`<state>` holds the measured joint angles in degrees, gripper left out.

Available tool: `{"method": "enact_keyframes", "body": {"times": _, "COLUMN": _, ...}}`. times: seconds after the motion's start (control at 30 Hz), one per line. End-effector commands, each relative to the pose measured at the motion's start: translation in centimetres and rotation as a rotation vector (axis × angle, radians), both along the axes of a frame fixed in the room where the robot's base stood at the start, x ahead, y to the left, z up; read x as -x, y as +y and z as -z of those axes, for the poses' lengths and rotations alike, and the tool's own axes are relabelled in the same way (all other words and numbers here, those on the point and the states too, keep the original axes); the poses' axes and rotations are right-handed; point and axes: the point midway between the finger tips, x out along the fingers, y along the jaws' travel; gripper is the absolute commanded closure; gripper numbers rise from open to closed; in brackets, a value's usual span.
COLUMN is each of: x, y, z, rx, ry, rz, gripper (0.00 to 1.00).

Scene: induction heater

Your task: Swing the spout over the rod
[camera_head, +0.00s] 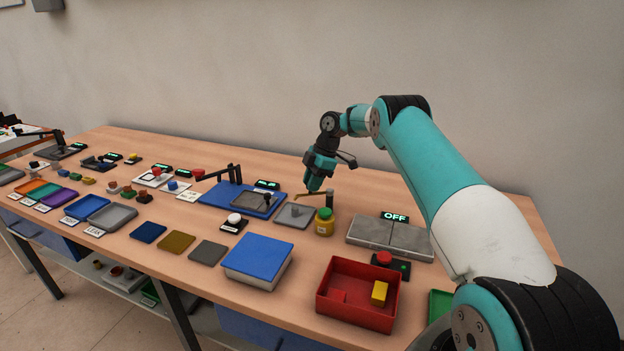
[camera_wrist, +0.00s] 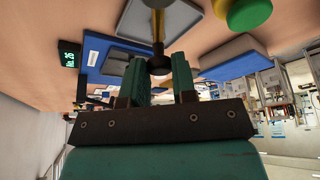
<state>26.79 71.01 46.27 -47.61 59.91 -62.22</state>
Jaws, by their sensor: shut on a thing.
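A brass-coloured spout (camera_head: 319,194) reaches left from a dark post (camera_head: 330,201) in the head view. In the wrist view the spout (camera_wrist: 158,24) runs away from between my fingers, with a dark round knob (camera_wrist: 159,66) at its near end. My gripper (camera_head: 312,188) points down at the spout; in the wrist view its two teal fingers (camera_wrist: 158,62) are on either side of the knob, shut on it. A grey plate (camera_head: 286,221) with a small upright piece lies below and left of the spout. I cannot clearly make out the rod.
A grey unit (camera_head: 375,239) with an OFF display is to the right. A red bin (camera_head: 340,311) stands in front.

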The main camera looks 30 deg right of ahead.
Motion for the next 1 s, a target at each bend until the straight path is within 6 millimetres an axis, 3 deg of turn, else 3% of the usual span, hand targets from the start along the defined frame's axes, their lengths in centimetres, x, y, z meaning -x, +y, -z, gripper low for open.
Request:
{"method": "enact_keyframes", "body": {"times": 0.67, "x": 0.27, "y": 0.16, "z": -0.05, "rx": 0.0, "ry": 0.0, "rz": -0.058, "gripper": 1.0}}
{"method": "enact_keyframes", "body": {"times": 0.7, "x": 0.27, "y": 0.16, "z": -0.05, "rx": 0.0, "ry": 0.0, "rz": -0.058, "gripper": 0.65}}
{"method": "enact_keyframes", "body": {"times": 0.77, "x": 0.27, "y": 0.16, "z": -0.04, "rx": 0.0, "ry": 0.0, "rz": -0.058, "gripper": 0.52}}
{"method": "enact_keyframes", "body": {"times": 1.0, "x": 0.26, "y": 0.15, "z": -0.03, "rx": 0.0, "ry": 0.0, "rz": -0.056, "gripper": 0.49}}
